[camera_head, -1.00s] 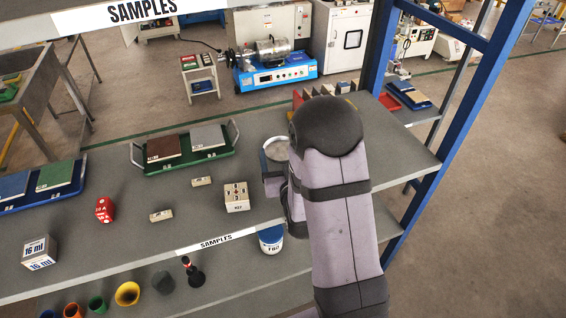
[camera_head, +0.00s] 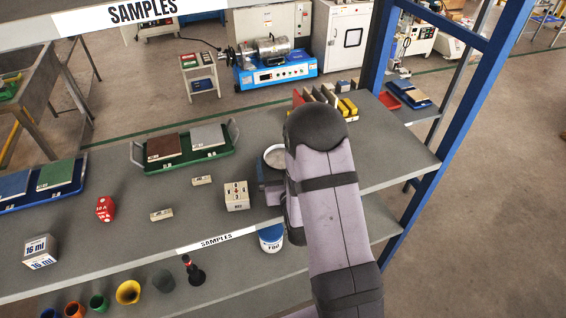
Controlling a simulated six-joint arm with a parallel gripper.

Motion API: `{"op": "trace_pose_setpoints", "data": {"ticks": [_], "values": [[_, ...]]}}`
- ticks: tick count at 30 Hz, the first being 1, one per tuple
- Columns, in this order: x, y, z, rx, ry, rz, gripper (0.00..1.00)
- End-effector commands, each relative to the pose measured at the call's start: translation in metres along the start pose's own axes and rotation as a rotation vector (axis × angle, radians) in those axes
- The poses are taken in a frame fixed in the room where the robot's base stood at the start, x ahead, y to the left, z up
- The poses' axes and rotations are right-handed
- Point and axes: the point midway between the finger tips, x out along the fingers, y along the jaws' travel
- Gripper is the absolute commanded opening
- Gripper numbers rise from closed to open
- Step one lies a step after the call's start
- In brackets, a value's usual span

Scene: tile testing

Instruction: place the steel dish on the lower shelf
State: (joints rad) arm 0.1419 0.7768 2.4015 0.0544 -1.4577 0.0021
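The steel dish (camera_head: 276,158), round with a pale inside, shows at the left edge of my arm, at the upper shelf's right half; my arm hides part of it. My gripper (camera_head: 271,188) is mostly hidden by my own arm. A dark part of it shows just in front of the dish, near its front edge. I cannot tell whether the fingers are open or shut, or whether they touch the dish. The lower shelf (camera_head: 235,281) lies below the upper shelf's labelled front edge, with bare room in its middle.
The upper shelf (camera_head: 110,235) holds a die-marked block (camera_head: 237,196), a red die (camera_head: 105,208) and a green tray (camera_head: 190,160) with tiles. The lower shelf holds coloured cups (camera_head: 128,292), a black stemmed object (camera_head: 192,270) and a blue-white tub (camera_head: 271,238). A blue post (camera_head: 440,150) stands right.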

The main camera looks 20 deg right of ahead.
Motion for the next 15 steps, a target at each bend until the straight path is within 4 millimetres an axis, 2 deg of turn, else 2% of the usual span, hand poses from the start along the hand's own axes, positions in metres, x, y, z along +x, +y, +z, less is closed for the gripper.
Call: {"op": "trace_pose_setpoints", "data": {"ticks": [15], "values": [[-0.0036, 0.0, 0.0028, 0.0, 0.0, 0.0, 0.97]]}}
